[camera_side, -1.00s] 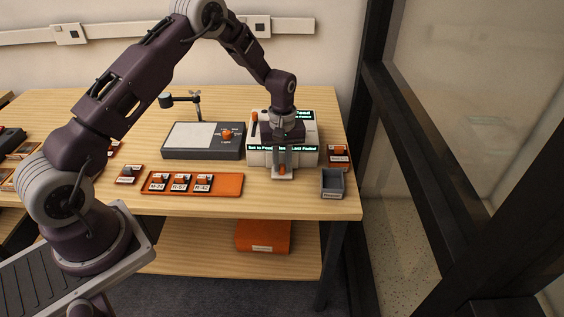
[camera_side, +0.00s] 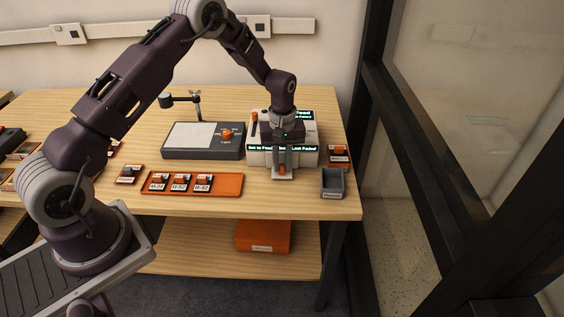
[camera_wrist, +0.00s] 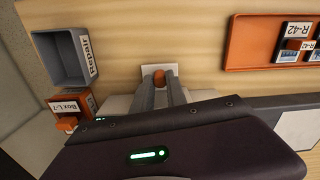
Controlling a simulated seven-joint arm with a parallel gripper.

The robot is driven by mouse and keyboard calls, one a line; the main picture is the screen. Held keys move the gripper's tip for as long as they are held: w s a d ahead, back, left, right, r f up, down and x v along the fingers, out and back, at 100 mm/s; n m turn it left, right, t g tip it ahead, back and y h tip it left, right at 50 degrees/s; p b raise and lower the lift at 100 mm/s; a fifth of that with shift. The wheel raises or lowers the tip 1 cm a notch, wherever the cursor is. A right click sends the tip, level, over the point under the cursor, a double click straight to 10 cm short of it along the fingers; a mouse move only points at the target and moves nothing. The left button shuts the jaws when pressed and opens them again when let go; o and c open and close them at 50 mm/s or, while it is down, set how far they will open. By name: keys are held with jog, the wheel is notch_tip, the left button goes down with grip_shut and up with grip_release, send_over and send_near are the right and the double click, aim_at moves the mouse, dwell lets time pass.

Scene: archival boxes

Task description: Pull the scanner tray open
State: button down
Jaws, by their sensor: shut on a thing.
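The scanner (camera_side: 257,158) is a pale box with green lit displays at the back right of the table. Its tray (camera_wrist: 147,69) shows as a white plate at the front, with an orange knob (camera_wrist: 159,77) on it; the knob also shows in the side view (camera_side: 282,171). My gripper (camera_wrist: 160,82) points down in front of the scanner and is shut on the orange knob, one finger on each side. My wrist hides much of the scanner in both views.
A grey bin (camera_side: 332,184) labelled Repair and an orange-topped box (camera_side: 339,153) stand to the right. An orange tray (camera_side: 229,185) with labelled boxes lies to the left, below a dark flat device (camera_side: 174,153). Bare wood lies in front of the scanner.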

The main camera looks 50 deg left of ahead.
dwell(0.3)
jog(key=s+d, duration=0.6)
jog(key=shift+s+d, duration=0.1)
jog(key=shift+d, duration=0.1)
jog(key=c, duration=1.3)
grip_release()
notch_tip(320, 180, up, 7)
jog(key=shift+r, duration=0.1)
